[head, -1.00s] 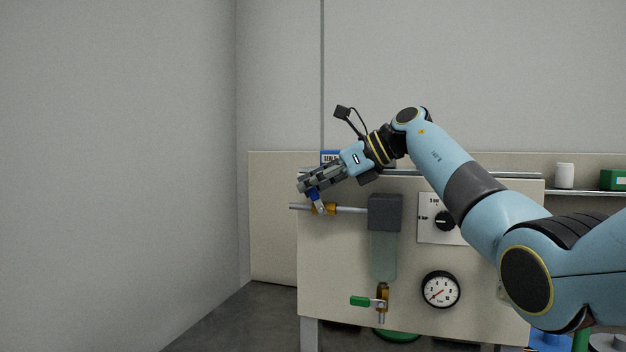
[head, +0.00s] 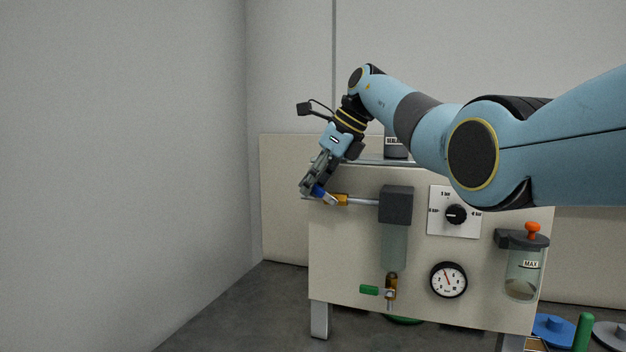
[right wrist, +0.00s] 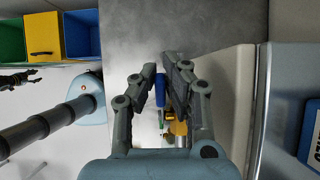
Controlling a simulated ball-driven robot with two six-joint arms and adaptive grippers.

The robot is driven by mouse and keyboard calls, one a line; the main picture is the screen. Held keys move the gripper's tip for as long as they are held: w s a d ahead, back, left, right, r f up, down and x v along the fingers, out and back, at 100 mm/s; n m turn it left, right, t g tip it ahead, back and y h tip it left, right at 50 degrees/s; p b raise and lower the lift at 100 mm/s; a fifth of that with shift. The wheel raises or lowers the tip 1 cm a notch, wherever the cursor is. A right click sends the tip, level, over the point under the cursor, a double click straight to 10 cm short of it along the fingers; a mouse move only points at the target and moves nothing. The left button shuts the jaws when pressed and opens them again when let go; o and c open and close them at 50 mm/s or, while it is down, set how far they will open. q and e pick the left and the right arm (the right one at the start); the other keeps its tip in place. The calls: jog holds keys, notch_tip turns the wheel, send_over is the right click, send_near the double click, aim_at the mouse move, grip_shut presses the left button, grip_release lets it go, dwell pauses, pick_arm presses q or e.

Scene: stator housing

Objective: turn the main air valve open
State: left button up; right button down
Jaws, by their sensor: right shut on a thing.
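The main air valve has a brass body (head: 341,200) on a horizontal metal pipe at the panel's upper left, with a blue lever (head: 319,191). In the head view the lever slants close to the line of the pipe. My right gripper (head: 308,190) is shut on the blue lever, reaching down from above and hiding part of it. In the right wrist view the lever (right wrist: 160,90) stands between the two fingers (right wrist: 163,72), with the brass body (right wrist: 178,127) just beyond.
The panel carries a grey filter block (head: 396,205), a pressure dial with a knob (head: 456,214), a round gauge (head: 448,280), a green-handled drain valve (head: 370,290) and an oiler bowl (head: 523,270). A wall stands at the left.

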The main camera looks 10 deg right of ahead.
jog(key=shift+r, duration=0.1)
jog(key=c, duration=1.4)
grip_release()
jog(key=v, duration=1.2)
jog(key=shift+a, duration=0.1)
